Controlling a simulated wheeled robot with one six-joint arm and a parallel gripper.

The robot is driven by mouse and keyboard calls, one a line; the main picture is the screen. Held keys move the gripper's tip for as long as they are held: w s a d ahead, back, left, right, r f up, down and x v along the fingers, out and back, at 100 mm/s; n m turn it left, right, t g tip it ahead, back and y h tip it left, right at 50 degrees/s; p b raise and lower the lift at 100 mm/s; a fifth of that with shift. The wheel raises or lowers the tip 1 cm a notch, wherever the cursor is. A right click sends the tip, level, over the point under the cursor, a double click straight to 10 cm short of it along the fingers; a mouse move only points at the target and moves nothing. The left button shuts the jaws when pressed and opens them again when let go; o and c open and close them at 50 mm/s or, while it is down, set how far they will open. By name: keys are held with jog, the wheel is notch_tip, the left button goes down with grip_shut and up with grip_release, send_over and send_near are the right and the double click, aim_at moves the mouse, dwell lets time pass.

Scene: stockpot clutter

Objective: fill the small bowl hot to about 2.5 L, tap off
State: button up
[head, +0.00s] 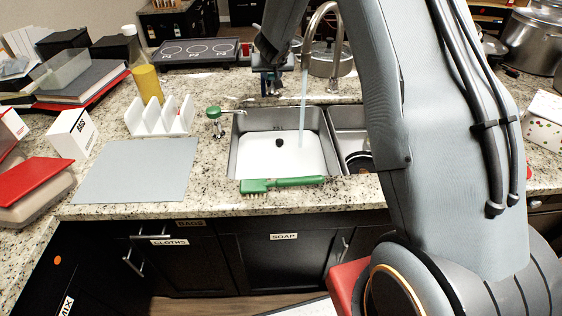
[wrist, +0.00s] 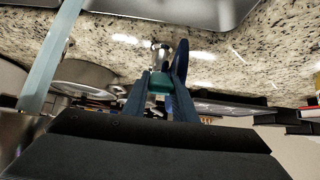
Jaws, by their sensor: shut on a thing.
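A two-bowl steel sink is set in the counter. Water (head: 304,97) runs from the curved tap spout (head: 314,22) into the left bowl (head: 236,152), which has a white floor and a dark round spot. The right bowl (head: 337,115) is partly hidden by my arm, so I cannot compare sizes. My gripper (head: 270,88) is behind the left bowl, left of the spout. In the wrist view, my gripper (wrist: 163,85) is shut on a teal tap handle (wrist: 160,82) on a short metal post (wrist: 161,54). The stream (wrist: 50,55) shows at left.
A green brush (head: 283,184) lies along the sink's front edge. A green-topped fitting (head: 214,114) stands left of the sink. A white rack (head: 160,117), yellow cylinder (head: 147,84) and grey mat (head: 136,172) are further left. A dark object (head: 359,161) sits in the right bowl.

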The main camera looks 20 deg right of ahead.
jog(key=shift+s+a+f+b, duration=0.1)
jog(key=shift+s+f+b, duration=0.3)
jog(key=shift+f+b, duration=0.45)
jog(key=shift+s+a+f+b, duration=0.1)
jog(key=shift+s+f+b, duration=0.4)
jog(key=shift+b, duration=0.5)
jog(key=shift+w+f, duration=0.1)
jog(key=shift+f, duration=0.05)
jog(key=f+b, duration=0.3)
jog(key=shift+s, duration=0.25)
jog(key=o, duration=0.9)
jog(key=shift+r, duration=0.1)
